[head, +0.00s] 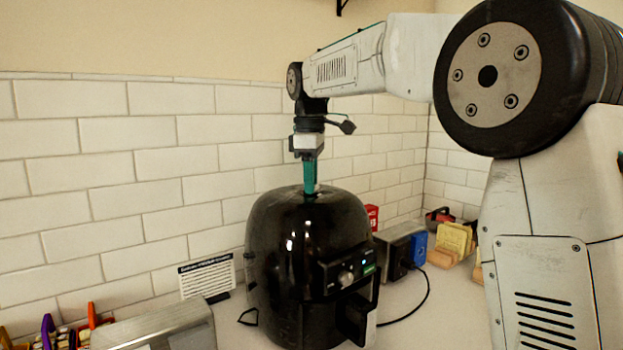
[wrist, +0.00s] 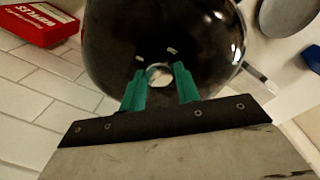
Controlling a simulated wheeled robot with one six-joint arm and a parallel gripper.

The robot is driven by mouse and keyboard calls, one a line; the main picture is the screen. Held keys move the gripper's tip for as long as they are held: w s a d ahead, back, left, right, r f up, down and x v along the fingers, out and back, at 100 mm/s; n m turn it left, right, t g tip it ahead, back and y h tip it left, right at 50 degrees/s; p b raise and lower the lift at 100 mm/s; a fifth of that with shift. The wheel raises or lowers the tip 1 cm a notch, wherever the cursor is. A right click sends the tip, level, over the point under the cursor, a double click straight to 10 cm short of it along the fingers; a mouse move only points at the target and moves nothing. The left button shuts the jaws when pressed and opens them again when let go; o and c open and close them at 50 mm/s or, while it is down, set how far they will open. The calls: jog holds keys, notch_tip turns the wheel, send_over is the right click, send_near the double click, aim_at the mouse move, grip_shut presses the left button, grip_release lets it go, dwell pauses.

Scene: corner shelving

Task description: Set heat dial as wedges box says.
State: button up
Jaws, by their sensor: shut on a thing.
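A black air fryer (head: 300,250) stands on the counter, with a lit panel and a silver knob (head: 346,279) on its front. My gripper (head: 311,188) points straight down at the fryer's top, its teal fingers at the lid. In the wrist view my gripper (wrist: 160,78) is shut on a small round pale dial (wrist: 158,74) on the fryer's glossy top (wrist: 115,45). The fingers hide its sides, and its setting cannot be read. I cannot pick out the wedges box; no box in view legibly says wedges.
A red box (head: 372,217), lettered like "waffles" in the wrist view (wrist: 35,22), stands behind the fryer. A printed card (head: 207,277) leans left, near a metal appliance (head: 160,328). A black cord (head: 425,300) crosses the counter.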

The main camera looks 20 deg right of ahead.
jog(key=m, duration=0.7)
jog(key=shift+w+a, duration=0.1)
jog(key=m, duration=0.4)
jog(key=shift+m+g, duration=0.4)
jog(key=shift+m, duration=1.5)
jog(key=shift+r, duration=0.1)
jog(key=o, duration=1)
jog(key=shift+c, duration=0.2)
jog(key=r, duration=0.7)
jog(key=shift+w+a+r, duration=0.15)
jog(key=shift+a+r, duration=0.1)
jog(key=shift+r, duration=0.1)
